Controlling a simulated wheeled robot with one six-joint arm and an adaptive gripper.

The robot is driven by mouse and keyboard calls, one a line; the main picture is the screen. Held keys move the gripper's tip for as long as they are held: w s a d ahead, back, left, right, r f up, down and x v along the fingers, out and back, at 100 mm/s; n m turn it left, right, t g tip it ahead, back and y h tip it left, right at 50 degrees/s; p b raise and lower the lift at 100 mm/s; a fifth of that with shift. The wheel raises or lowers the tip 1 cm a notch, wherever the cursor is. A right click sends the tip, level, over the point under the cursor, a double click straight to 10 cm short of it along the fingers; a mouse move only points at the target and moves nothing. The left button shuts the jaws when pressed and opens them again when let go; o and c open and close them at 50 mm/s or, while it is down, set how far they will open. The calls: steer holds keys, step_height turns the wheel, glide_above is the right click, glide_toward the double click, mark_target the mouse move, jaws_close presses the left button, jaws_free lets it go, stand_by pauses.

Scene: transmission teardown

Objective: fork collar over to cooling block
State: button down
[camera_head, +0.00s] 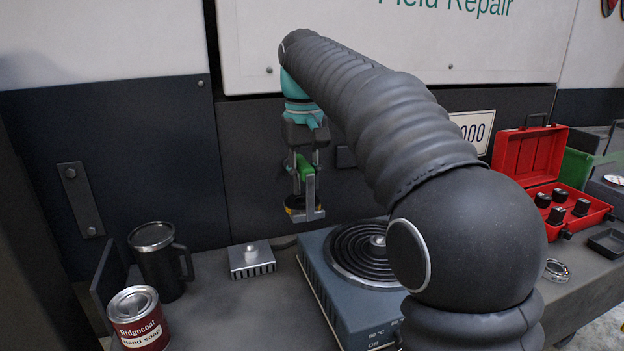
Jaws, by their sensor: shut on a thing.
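My gripper (306,208) hangs down near the back wall, shut on the fork collar (295,203). The collar is a small dark ring with a brass-yellow edge, partly hidden by the finger in front. The cooling block (251,264) is a grey finned metal block with a small knob or post on top. It sits on the bench, lower left of the gripper in the picture. The collar is held in the air, apart from the block.
A hot plate (316,262) with a coiled burner stands right of the block, partly hidden by my arm. A dark mug (162,270) and a red soap can (138,322) stand left. An open red case (528,155) with dark parts lies right. Bench in front of the block is clear.

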steer(key=w+a, duration=0.2)
steer(key=a, duration=1)
steer(key=shift+w, duration=0.25)
stand_by(1.6)
steer(key=shift+a, duration=0.1)
steer(key=shift+f, duration=0.15)
steer(key=shift+f+b, duration=2.75)
steer(key=shift+f, duration=1.7)
steer(key=shift+s, duration=0.1)
steer(key=shift+f, duration=0.6)
